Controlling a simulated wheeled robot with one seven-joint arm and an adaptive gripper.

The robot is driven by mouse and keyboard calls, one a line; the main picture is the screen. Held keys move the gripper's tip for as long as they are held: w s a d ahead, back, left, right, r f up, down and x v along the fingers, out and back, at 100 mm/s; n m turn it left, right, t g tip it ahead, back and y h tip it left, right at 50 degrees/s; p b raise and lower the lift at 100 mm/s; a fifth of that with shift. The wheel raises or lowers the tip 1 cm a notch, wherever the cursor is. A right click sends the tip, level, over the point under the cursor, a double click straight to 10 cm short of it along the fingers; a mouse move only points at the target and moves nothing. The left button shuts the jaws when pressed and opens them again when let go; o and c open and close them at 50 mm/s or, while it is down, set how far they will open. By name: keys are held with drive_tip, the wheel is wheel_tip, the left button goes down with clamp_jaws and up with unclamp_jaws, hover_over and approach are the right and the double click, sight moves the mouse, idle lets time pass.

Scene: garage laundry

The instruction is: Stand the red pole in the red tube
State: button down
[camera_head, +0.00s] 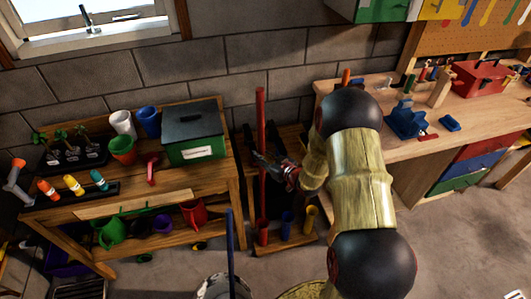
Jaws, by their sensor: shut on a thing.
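The red pole (260,120) stands about upright in front of the block wall. My gripper (265,163) reaches in from the right and is shut on the pole partway down its length. The red tube (262,236) stands on the low wooden stand, at the left of a row with a blue tube (286,227) and a yellow tube (309,220). The pole's lower end is close above or at the red tube in the picture. I cannot tell whether it is inside the tube's mouth.
A wooden potting bench (190,180) with a green box (194,135) is at left. A workbench (465,125) with blue tools and a red toolbox (483,78) is at right. A blue pole (230,245) rises in the foreground. Bare floor lies at right.

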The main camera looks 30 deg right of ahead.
drive_tip(key=shift+r, duration=0.1)
idle(0.3)
drive_tip(key=b, duration=1.3)
hover_over(264, 202)
drive_tip(key=w, duration=0.2)
drive_tip(key=shift+s+a+f, duration=0.1)
drive_tip(key=shift+s+f, duration=0.05)
drive_tip(key=shift+f, duration=4)
drive_tip(key=shift+s+a+f, duration=0.1)
drive_tip(key=shift+f, duration=6.85)
drive_tip(key=shift+f, duration=5.65)
drive_tip(key=c, duration=1.6)
unclamp_jaws()
